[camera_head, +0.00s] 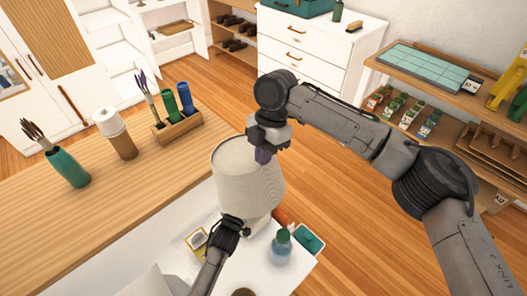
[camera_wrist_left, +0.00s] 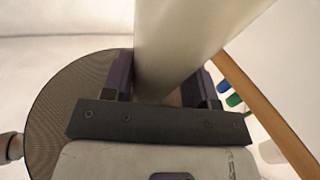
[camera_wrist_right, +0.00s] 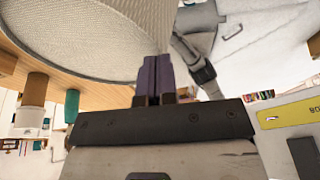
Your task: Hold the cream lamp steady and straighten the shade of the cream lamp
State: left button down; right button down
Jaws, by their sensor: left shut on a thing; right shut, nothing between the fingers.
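The cream lamp's woven shade (camera_head: 246,178) stands over a white bedside top in the head view, its pale base (camera_head: 258,224) partly showing below. My left gripper (camera_head: 240,225) is low beside the lamp under the shade. In the left wrist view its purple fingers (camera_wrist_left: 168,85) are on either side of the pale lamp body (camera_wrist_left: 180,45), shut on it. My right gripper (camera_head: 263,155) is at the shade's upper right edge. In the right wrist view its fingers (camera_wrist_right: 155,75) are together and empty, close to the shade (camera_wrist_right: 80,35). Whether they touch it, I cannot tell.
The white bedside top (camera_head: 245,270) also carries a teal bottle (camera_head: 281,248), a teal box (camera_head: 309,239) and a yellow-edged item (camera_head: 196,241). The wooden counter (camera_head: 100,210) holds a teal vase (camera_head: 67,166), a roll holder (camera_head: 116,134) and a caddy (camera_head: 178,127). Open floor lies right.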

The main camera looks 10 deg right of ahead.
jog(key=shift+f, duration=0.1)
jog(key=shift+s+d+f+t+y, duration=0.3)
jog(key=shift+s+f+t+y, duration=0.1)
jog(key=shift+t+y, duration=0.3)
jog(key=shift+s+d+f+t, duration=0.15)
jog(key=shift+s+f+t, duration=0.15)
jog(key=shift+f, duration=0.1)
jog(key=shift+w+r, duration=0.1)
jog(key=shift+r, duration=0.5)
jog(key=v, duration=1.2)
jog(key=shift+a+r, duration=0.3)
jog(key=shift+r, duration=0.15)
jog(key=shift+w, duration=0.15)
